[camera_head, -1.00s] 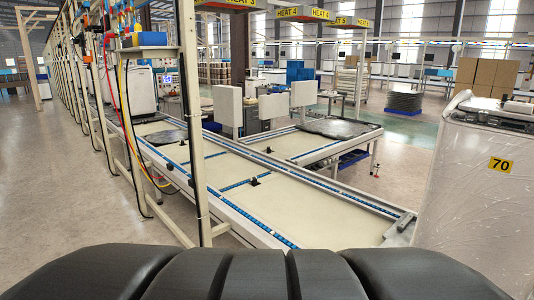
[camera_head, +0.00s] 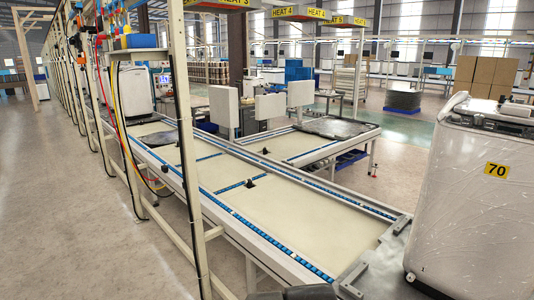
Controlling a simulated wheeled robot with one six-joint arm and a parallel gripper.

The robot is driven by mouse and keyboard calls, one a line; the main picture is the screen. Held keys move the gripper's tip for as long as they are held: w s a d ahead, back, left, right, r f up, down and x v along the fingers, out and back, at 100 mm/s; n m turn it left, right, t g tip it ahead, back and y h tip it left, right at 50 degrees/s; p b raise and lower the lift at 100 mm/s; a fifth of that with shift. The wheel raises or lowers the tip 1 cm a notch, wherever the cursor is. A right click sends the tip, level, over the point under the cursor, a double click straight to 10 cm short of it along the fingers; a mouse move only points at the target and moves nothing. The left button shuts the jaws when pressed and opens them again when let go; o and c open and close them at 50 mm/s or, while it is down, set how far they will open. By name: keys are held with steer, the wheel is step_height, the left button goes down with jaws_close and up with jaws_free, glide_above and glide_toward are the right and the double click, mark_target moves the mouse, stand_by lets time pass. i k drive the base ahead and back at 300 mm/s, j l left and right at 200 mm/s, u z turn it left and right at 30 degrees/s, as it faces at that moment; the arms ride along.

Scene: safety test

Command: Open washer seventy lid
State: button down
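Washer seventy (camera_head: 465,205) stands at the right, white and wrapped in clear plastic. A yellow label (camera_head: 496,170) on its side reads 70. Its top (camera_head: 490,118) shows at a shallow angle, with a dark area and a raised part at the back. I cannot tell from here whether the lid is shut. The washer's right side is cut off by the picture edge. A dark rounded part of my own body shows at the bottom edge. My gripper cannot be made out in this view.
A conveyor (camera_head: 285,215) with a cream surface and blue roller strips runs toward the washer. A post (camera_head: 186,150) with hoses stands at the left. Cardboard boxes (camera_head: 487,77) are stacked behind. Open floor (camera_head: 60,200) lies at the left.

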mark_target(522, 115)
steer(key=k, duration=0.1)
steer(key=z, duration=1.45)
